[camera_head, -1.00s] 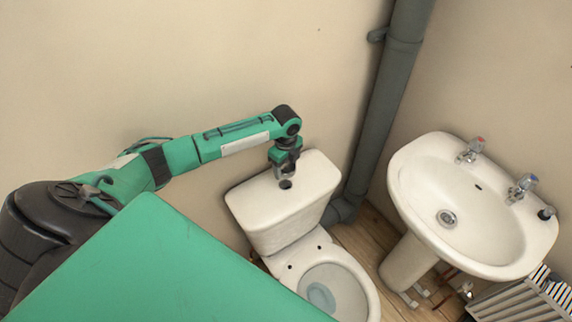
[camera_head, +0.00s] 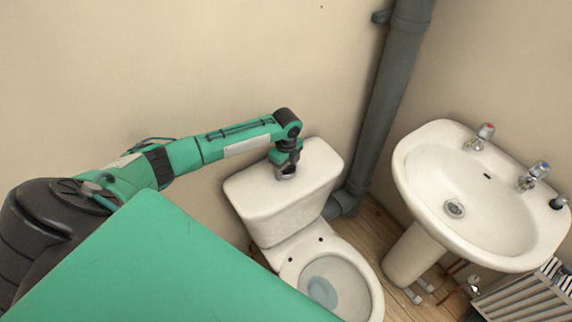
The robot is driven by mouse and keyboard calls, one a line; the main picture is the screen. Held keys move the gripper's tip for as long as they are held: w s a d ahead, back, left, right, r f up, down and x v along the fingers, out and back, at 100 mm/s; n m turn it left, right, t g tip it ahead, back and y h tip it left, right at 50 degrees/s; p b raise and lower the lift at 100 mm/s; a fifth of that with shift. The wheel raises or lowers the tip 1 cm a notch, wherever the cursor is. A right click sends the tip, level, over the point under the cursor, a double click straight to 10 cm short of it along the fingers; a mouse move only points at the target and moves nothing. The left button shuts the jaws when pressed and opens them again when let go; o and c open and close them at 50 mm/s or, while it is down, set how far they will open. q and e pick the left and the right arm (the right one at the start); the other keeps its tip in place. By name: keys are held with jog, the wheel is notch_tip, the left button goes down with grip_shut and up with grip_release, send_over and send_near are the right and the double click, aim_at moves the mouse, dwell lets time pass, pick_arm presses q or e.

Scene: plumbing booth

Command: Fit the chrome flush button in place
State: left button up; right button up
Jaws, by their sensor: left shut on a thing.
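My left gripper (camera_head: 286,174) points down at the top of the white toilet cistern (camera_head: 318,170), over the place where the dark round hole showed in the lid. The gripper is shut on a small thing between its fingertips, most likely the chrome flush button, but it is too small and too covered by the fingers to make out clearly. The hole itself is now hidden behind the gripper. I cannot tell whether the held thing touches the lid. My right gripper is not in view.
The toilet bowl (camera_head: 335,285) stands open in front of the cistern. A grey waste pipe (camera_head: 385,95) runs down the wall corner to the right. A white washbasin (camera_head: 480,190) with two taps stands at the right. A slatted rack (camera_head: 520,300) is at the lower right.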

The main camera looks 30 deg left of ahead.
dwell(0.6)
pick_arm(q)
jog(key=shift+f, duration=0.1)
jog(key=o, duration=1.1)
jog(key=shift+d, duration=0.1)
jog(key=shift+o, duration=0.5)
jog(key=shift+s+f, duration=0.1)
notch_tip(320, 180, up, 14)
jog(key=b, duration=0.1)
